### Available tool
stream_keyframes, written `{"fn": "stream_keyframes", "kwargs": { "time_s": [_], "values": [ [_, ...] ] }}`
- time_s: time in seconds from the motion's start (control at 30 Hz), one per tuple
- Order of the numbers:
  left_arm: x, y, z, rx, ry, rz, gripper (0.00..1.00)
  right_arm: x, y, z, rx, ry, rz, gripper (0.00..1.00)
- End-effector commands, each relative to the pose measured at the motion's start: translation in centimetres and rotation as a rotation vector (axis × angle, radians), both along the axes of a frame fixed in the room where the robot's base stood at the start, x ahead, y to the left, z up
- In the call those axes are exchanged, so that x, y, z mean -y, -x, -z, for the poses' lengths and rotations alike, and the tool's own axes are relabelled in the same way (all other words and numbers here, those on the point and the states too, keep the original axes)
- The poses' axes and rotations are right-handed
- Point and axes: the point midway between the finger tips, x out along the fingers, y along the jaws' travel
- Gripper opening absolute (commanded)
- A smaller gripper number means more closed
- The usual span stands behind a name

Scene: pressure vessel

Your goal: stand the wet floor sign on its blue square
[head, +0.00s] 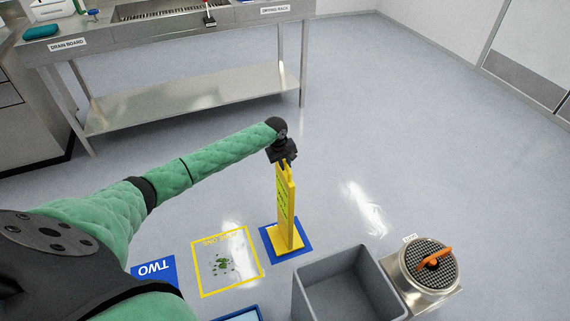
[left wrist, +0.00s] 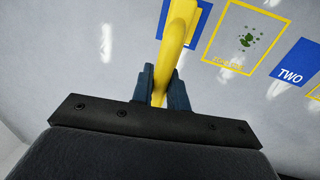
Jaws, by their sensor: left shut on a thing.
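The yellow wet floor sign (head: 286,208) stands upright in the head view, its base over the blue square (head: 270,234). Blue shows around the base on several sides. From this angle I cannot tell for certain whether the base touches the floor. My left gripper (head: 284,163) is shut on the top of the sign. In the left wrist view the sign's yellow top (left wrist: 174,50) runs between the two fingers (left wrist: 163,88), with part of the blue square (left wrist: 199,22) beyond it. My right gripper is not in view.
A yellow-outlined floor zone (head: 228,262) with green debris and a blue mat marked TWO (head: 154,270) lie left of the sign. A grey bin (head: 345,286) and a metal canister with an orange handle (head: 428,266) stand to the right. A steel bench (head: 190,100) is behind; the floor between is clear.

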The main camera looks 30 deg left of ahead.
Motion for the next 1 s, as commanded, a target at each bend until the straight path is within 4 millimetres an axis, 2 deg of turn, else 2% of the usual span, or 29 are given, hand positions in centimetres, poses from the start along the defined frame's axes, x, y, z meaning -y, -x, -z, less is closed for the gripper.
{"fn": "stream_keyframes", "kwargs": {
  "time_s": [0.07,0.1,0.17,0.2,0.57,0.77,1.0],
  "values": [
    [0.0,-0.1,0.0,0.001,0.000,0.000,0.00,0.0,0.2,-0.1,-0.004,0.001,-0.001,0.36],
    [0.0,0.0,0.1,0.000,0.000,0.000,0.24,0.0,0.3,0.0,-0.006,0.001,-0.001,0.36],
    [0.0,0.0,0.1,0.000,0.000,0.000,0.35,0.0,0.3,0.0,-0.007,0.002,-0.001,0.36],
    [0.0,0.0,0.1,0.000,0.000,0.000,0.38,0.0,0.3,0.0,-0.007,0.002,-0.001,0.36],
    [-0.1,0.0,-0.4,0.001,0.001,0.000,0.38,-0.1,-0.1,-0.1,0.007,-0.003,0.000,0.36],
    [-0.5,0.4,-3.1,0.003,0.000,0.000,0.38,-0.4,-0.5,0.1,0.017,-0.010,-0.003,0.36],
    [-1.1,1.1,-7.7,0.001,0.000,0.000,0.38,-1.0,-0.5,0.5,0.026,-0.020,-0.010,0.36]
  ]
}}
